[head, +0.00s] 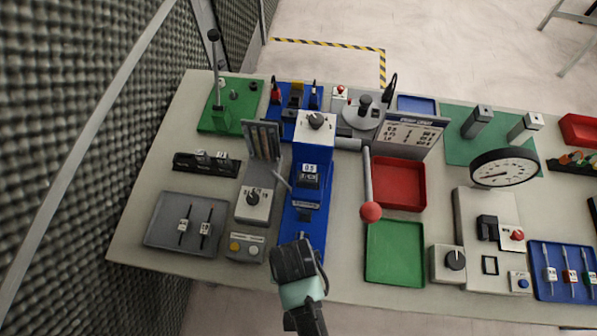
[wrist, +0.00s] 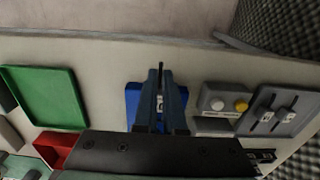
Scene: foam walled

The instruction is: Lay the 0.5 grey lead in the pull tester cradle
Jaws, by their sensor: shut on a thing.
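My gripper (head: 297,256) is low over the front end of the blue crimp press (head: 304,205), whose display reads 0.5. In the wrist view my gripper (wrist: 161,98) is shut on a lead (wrist: 160,104) with a white tag and a thin dark end pointing to the table's front edge. The tag is only partly readable, and the lead's far end is hidden. I cannot tell whether the lead touches the press. The pull tester (head: 478,207) stands at the right with a round dial (head: 504,167) and a dark block (head: 487,228), apparently its cradle.
A grey tray (head: 160,238) at the left holds two tagged leads. A red tray (head: 399,184) and a green tray (head: 394,254) lie between press and tester. A blue tray (head: 541,287) with three leads is far right.

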